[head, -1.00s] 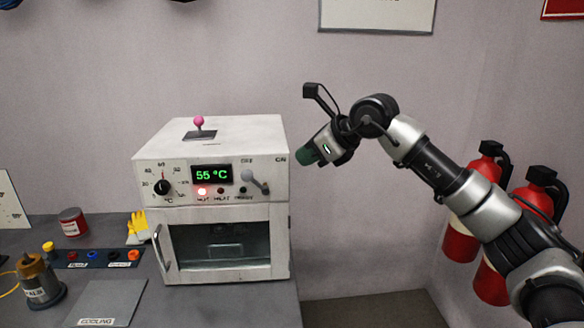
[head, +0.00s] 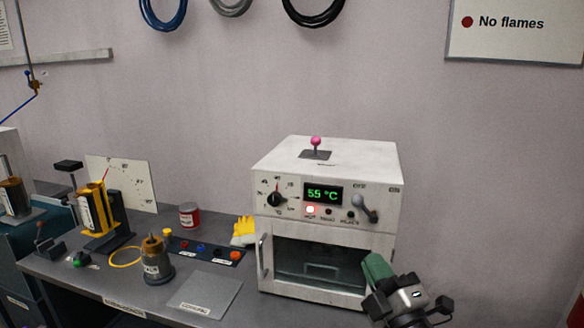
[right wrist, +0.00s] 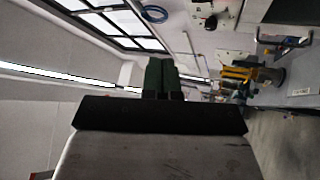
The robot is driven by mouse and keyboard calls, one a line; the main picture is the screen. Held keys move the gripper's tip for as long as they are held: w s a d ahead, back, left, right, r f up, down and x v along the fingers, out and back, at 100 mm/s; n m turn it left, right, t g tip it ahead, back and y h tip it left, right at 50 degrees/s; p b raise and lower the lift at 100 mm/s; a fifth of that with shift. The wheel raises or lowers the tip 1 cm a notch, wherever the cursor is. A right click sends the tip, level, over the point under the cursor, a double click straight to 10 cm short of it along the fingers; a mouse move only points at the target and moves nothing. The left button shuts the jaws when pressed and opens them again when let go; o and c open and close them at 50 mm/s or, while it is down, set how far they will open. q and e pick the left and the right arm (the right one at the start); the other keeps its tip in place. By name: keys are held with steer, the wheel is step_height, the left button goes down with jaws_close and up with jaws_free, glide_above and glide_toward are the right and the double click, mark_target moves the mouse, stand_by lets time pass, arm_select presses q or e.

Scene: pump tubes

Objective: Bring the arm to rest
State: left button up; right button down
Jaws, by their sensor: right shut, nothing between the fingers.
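My right gripper (head: 376,266) shows at the lower right of the head view. Its green fingers are together and hold nothing. It overlaps the lower right corner of the white oven (head: 388,172) in the picture; I see no clear contact. In the right wrist view the shut green fingers (right wrist: 160,76) point up the picture with nothing between them. Most of my right arm is outside the head view. My left gripper is not in view.
The oven stands on the grey bench with its door (head: 310,268) shut and a lit display (head: 322,194). Left of it are a cooling plate (head: 205,296), a brown-topped pot (head: 155,260), a red can (head: 189,215) and a yellow stand (head: 95,208). The wall above is clear around the sign (head: 515,32).

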steer(key=s+d+f+m+g+h, duration=0.3)
steer(key=s+f+m+g+h, duration=0.25)
steer(key=f, duration=0.45)
steer(key=s+d+f+m+g+h, duration=0.35)
steer(key=s+f+m, duration=0.25)
steer(key=f+m, duration=0.3)
steer(key=s+f+m+g+y, duration=0.1)
steer(key=s+f+g, duration=0.4)
steer(key=s, duration=0.4)
steer(key=s+f+m+g+y, duration=0.15)
steer(key=s+f+g, duration=0.25)
steer(key=s, duration=0.5)
step_height(320, 180, down, 24)
steer(key=g, duration=0.1)
steer(key=s+d+f+g, duration=0.1)
steer(key=s+d+f, duration=0.1)
steer(key=s+f, duration=1.4)
step_height(320, 180, down, 2)
steer(key=shift+s+d+n+h, duration=0.2)
steer(key=shift+n+h, duration=0.1)
steer(key=shift+h, duration=0.15)
